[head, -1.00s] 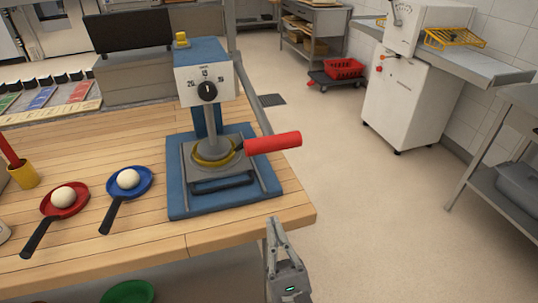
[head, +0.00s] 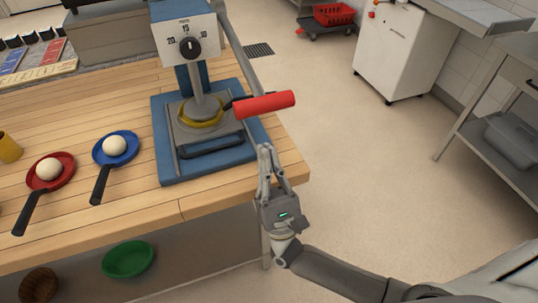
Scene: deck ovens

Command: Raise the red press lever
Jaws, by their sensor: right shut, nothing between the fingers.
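The press (head: 185,27) stands on a blue base at the right end of the wooden table, with a dial on its white head. Its red lever handle (head: 265,104) is low and sticks out to the right, just past the table's right edge. My right gripper (head: 265,149) is shut and empty, fingertips pointing up the picture. It shows just below the red handle, apart from it, near the table's right corner. My left gripper is not in view.
A red pan (head: 61,182) and a blue pan (head: 123,138), each with a white ball, lie on the wooden table (head: 110,218) left of the press. A green bowl (head: 128,259) is below the table. Floor to the right is clear up to a white machine (head: 400,55).

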